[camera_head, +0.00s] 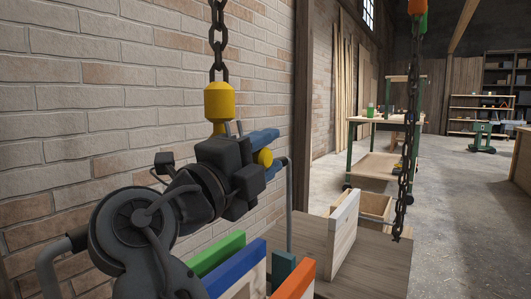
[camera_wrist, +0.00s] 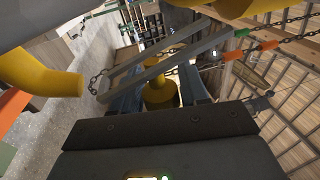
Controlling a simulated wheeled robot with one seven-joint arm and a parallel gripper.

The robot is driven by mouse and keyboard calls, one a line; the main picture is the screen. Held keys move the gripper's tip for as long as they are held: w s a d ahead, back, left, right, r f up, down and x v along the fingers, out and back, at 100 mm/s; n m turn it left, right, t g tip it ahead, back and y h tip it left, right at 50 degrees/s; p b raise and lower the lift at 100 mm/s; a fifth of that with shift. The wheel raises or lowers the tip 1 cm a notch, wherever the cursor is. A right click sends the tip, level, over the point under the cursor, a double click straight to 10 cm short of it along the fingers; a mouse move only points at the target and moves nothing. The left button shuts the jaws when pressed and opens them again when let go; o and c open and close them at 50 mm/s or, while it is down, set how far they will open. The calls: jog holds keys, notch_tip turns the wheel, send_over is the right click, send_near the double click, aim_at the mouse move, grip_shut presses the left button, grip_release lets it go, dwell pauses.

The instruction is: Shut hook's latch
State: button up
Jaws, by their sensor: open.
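The hook's yellow swivel (camera_head: 219,102) hangs on a dark chain in the head view. The hook below it is mostly hidden by my arm and gripper. My gripper (camera_head: 267,148) is open beside the hook, with a small yellow part showing next to its blue finger. In the wrist view the thick yellow hook (camera_wrist: 40,74) curves in at the left and top. A grey bar frame, seemingly the latch (camera_wrist: 182,61), crosses in front of my gripper (camera_wrist: 160,100). A yellow round piece shows between the blue fingers; contact cannot be told.
A brick wall (camera_head: 80,110) stands close on the left. A second chain (camera_head: 405,165) hangs at the right. A workbench (camera_head: 388,121) and clear floor (camera_head: 450,220) lie beyond.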

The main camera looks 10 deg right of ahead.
jog(key=p+v, duration=0.1)
jog(key=v, duration=0.6)
jog(key=shift+s+a, duration=0.2)
jog(key=shift+a, duration=0.05)
